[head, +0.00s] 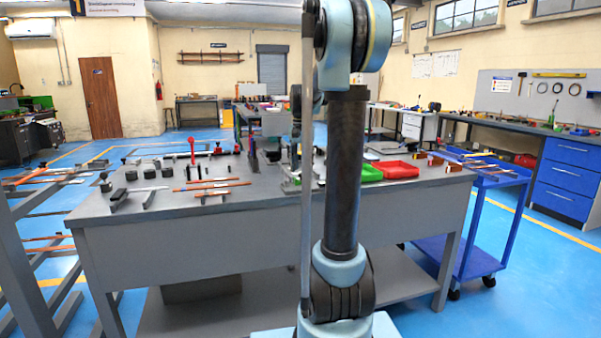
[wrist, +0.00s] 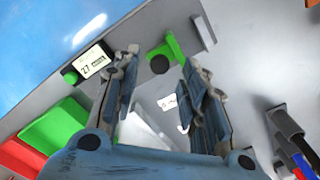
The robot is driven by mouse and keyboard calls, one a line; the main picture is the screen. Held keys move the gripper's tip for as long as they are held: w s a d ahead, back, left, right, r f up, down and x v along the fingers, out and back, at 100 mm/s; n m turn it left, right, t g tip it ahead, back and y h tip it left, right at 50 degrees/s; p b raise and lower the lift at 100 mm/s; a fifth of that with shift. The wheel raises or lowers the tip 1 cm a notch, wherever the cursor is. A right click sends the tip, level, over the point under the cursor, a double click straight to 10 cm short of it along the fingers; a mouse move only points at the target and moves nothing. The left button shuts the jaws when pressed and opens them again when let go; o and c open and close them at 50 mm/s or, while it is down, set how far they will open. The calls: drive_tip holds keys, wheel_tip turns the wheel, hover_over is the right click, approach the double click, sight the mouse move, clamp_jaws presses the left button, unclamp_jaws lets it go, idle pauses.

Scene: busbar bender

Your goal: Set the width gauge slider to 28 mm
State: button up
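My gripper (wrist: 160,64) is open in the wrist view, with its two fingers apart and nothing clearly held between them. A round black knob (wrist: 159,63) beside a green block (wrist: 175,46) shows between and just beyond the fingertips; it appears to be the gauge slider. I cannot tell if a finger touches it. A small display (wrist: 92,63) in a dark frame is left of the left finger and seems to read 27, though the small text is blurred. In the head view my arm hides the gripper and most of the gauge.
A green tray (head: 369,174) and a red tray (head: 396,170) lie on the grey bench (head: 250,209) right of my arm. A blue cart (head: 482,200) stands at the right.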

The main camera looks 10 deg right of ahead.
wheel_tip(320, 180, up, 10)
idle(0.4)
drive_tip(key=shift+f, duration=0.1)
